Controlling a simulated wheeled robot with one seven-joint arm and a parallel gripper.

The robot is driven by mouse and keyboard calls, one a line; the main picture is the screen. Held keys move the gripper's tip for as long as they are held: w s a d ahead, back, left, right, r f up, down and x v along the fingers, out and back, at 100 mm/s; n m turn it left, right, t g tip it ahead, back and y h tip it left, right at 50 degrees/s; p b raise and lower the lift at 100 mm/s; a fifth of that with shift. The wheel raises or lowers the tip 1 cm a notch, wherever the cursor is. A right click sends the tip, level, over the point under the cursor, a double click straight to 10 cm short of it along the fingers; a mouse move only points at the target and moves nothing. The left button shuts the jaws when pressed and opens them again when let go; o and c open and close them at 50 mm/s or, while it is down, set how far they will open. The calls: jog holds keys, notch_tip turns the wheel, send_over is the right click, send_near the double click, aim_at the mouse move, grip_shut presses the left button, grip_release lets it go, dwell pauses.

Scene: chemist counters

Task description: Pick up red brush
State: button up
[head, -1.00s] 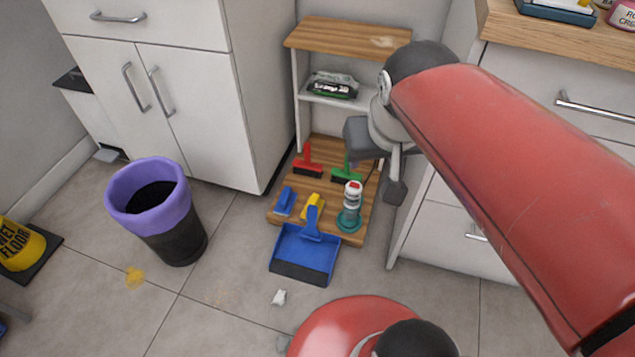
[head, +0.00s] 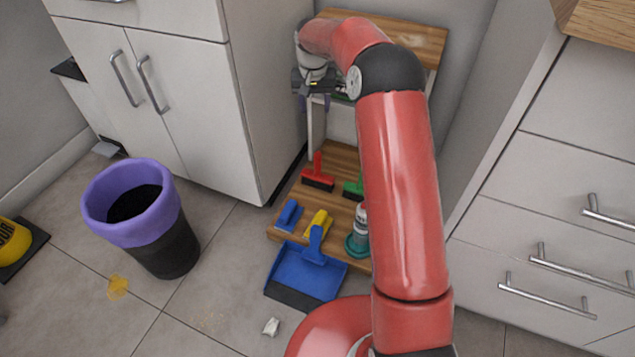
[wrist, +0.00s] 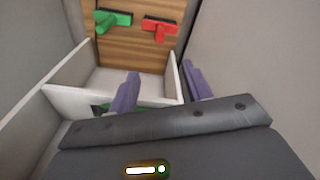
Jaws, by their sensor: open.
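The red brush (head: 318,181) stands on the wooden bottom board (head: 341,163) of the small shelf unit, bristles down, with its red handle pointing up. It also shows in the wrist view (wrist: 160,27) at the top, beyond my fingertips. My gripper (wrist: 162,82) is open and empty, its two purple-grey fingers apart. In the head view my gripper (head: 318,88) is high at the shelf unit's left side, above and away from the brush. Its fingertips are hard to make out there.
A green brush (head: 353,188) stands right of the red one, partly behind my arm. Blue and yellow brushes (head: 318,222), a bottle (head: 360,218) and a blue dustpan (head: 303,272) are in front. The shelf unit's white panels (wrist: 70,105) lie close below my gripper. A cabinet (head: 250,100) borders the left.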

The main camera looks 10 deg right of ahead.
aim_at(318, 153)
jog(key=shift+m+g, duration=0.6)
jog(key=shift+m, duration=0.2)
jog(key=w+f, duration=0.1)
jog(key=f, duration=0.5)
jog(key=w+d+f+b, duration=0.1)
jog(key=w+f, duration=0.1)
jog(key=f, duration=0.5)
jog(key=w+f+b, duration=0.1)
jog(key=f, duration=0.5)
jog(key=shift+w+d+f, duration=0.15)
jog(key=shift+w+d, duration=0.1)
jog(key=shift+w, duration=0.05)
notch_tip(318, 153, down, 6)
jog(key=shift+d+r+b, duration=0.1)
jog(key=shift+b, duration=0.45)
jog(key=shift+r, duration=0.1)
jog(key=c, duration=1.1)
